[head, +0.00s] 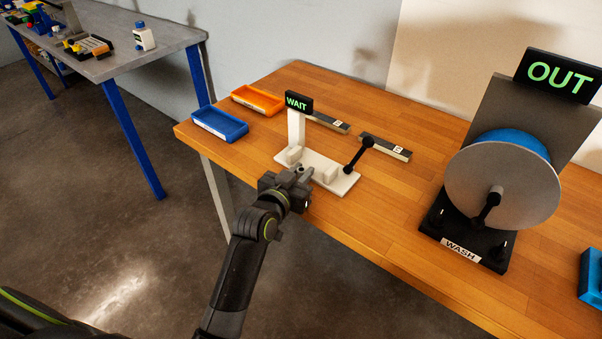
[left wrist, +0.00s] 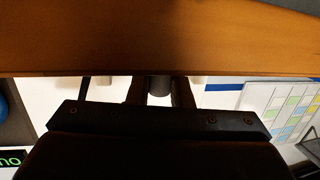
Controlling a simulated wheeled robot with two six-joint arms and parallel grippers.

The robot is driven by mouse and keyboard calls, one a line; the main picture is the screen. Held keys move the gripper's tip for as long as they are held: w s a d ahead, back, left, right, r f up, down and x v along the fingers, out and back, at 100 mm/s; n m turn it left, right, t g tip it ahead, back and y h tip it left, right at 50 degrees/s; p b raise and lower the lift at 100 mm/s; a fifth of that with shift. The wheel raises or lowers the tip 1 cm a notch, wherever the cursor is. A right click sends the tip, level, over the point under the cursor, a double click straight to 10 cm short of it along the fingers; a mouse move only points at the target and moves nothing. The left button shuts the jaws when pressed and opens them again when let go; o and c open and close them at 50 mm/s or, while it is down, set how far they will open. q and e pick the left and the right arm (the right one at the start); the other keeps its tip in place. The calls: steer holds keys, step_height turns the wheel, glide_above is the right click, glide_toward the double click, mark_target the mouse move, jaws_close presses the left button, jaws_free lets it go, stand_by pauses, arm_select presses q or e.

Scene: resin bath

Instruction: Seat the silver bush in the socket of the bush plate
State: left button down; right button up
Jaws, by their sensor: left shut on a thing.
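My left gripper (head: 302,184) is at the front edge of the wooden table, just in front of a white fixture plate (head: 345,187) with upright blocks and a "WAIT" sign (head: 299,103). This fixture appears to be the bush plate, but its socket cannot be made out. In the left wrist view the fingers of the left gripper (left wrist: 160,94) are shut on a small grey cylinder, apparently the silver bush (left wrist: 160,85). The bush cannot be made out in the head view. My right gripper is not in view.
A black-knobbed lever (head: 358,155) stands at the plate's right end. Behind are two labelled bars (head: 385,147), a blue tray (head: 220,124) and an orange tray (head: 258,100). A "WASH" drum (head: 504,185) stands to the right. The table between plate and drum is clear.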

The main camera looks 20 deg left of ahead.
arm_select(q)
steer(key=shift+f, duration=0.2)
steer(key=c, duration=1.3)
jaws_free()
steer(key=shift+r, duration=0.25)
steer(key=v, duration=1.2)
steer(key=shift+b, duration=0.45)
steer(key=shift+f, duration=0.15)
